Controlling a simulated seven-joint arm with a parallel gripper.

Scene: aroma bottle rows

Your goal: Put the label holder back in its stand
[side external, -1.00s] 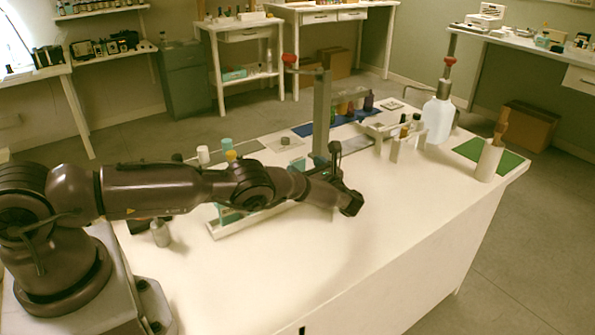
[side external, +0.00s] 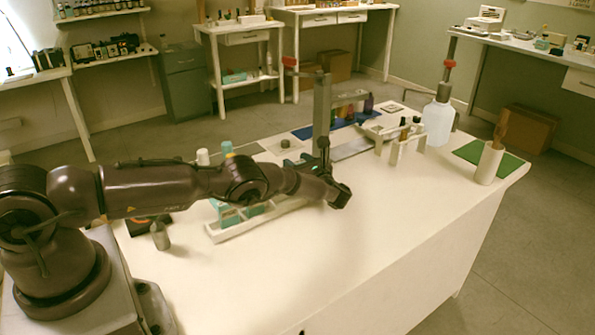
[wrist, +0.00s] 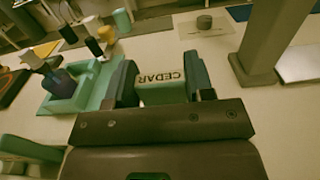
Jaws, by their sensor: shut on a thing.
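My gripper (wrist: 162,85) is shut on a label holder (wrist: 162,83), a small green block with a cream face reading CEDAR, upside down in the wrist view. In the side view my gripper (side external: 324,160) is over the table beside the grey post, and the label holder cannot be made out there. A green tray-like stand (wrist: 96,92) with a dark blue bottle lies to the left in the wrist view, apart from the held piece. Whether it is the label holder's stand is unclear.
A tall grey post (wrist: 262,45) stands close on the right in the wrist view. A white rack (side external: 225,235) with teal parts is beside my forearm. A white bottle rack (side external: 395,152) and a clear jug (side external: 437,122) stand further right.

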